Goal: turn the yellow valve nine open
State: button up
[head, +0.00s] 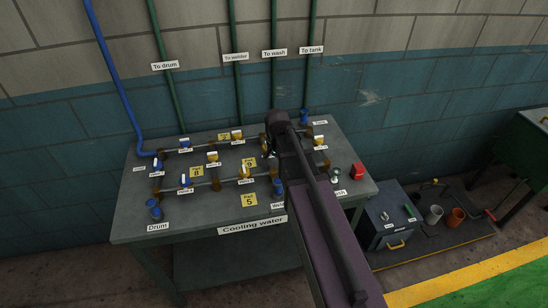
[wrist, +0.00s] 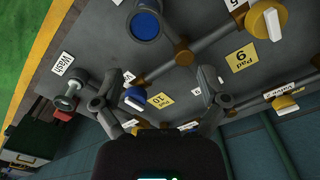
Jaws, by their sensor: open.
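My gripper (wrist: 157,77) is open above the cooling-water bench, its two fingers spread. Other yellow valves with white handles are at the top right (wrist: 268,20) and lower right (wrist: 285,103). In the head view my gripper (head: 270,146) is over the right half of the bench, and my arm hides part of the pipework there.
The bench (head: 190,233) carries pipes, numbered yellow pads, blue-handled valves (head: 185,180) and blue outlets (head: 278,190). A red object (head: 358,171) and the wash tap (head: 336,175) stand at its right.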

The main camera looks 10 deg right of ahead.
jog(key=s+f+n+b, duration=0.2)
jog(key=s+n, duration=0.1)
jog(key=s, duration=0.3)
jog(key=s+d+f+n+b, duration=0.1)
jog(key=s+f+n+b, duration=0.2)
jog(key=s, duration=0.4)
jog(key=shift+s+f+n, duration=0.15)
jog(key=shift+f+n, duration=0.1)
jog(key=shift+n, duration=0.35)
dwell(1.0)
